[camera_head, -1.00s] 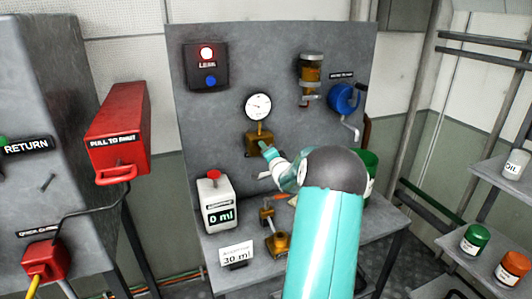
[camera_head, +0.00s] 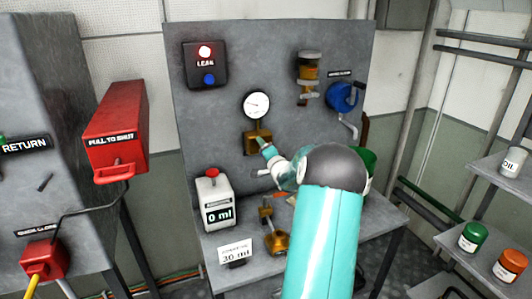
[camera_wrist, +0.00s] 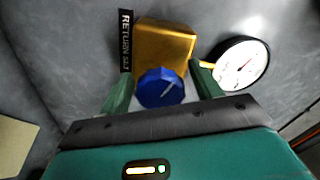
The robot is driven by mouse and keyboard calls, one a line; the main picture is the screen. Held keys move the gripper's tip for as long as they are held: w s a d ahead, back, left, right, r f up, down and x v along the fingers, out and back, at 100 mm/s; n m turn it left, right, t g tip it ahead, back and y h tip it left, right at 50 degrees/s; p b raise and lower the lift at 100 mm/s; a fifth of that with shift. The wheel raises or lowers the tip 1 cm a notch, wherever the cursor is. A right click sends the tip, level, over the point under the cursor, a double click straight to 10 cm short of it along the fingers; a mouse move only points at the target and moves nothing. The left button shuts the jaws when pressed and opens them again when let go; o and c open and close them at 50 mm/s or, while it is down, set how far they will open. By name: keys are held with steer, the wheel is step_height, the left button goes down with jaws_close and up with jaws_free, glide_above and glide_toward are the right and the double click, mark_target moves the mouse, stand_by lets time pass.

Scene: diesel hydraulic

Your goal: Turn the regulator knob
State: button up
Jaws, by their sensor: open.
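The regulator is a brass block (camera_head: 256,142) on the grey panel, under a round white gauge (camera_head: 257,105). In the wrist view the blue faceted regulator knob (camera_wrist: 161,88) with a pale mark on its face sits on the brass block (camera_wrist: 166,48). My gripper (camera_wrist: 162,85) is open, with one green finger on each side of the knob. I cannot tell whether the fingers touch it. The gauge (camera_wrist: 241,64) is to the right in the wrist view. In the head view my gripper (camera_head: 264,144) is at the brass block and hides the knob.
A white 0 ml container (camera_head: 215,200) and brass parts (camera_head: 275,242) stand on the bench below. A red box (camera_head: 116,128) juts out at left.

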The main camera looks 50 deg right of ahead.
steer(key=v, duration=1.3)
steer(key=shift+s+a, duration=0.2)
steer(key=shift+s, duration=0.1)
steer(key=shift+f, duration=0.1)
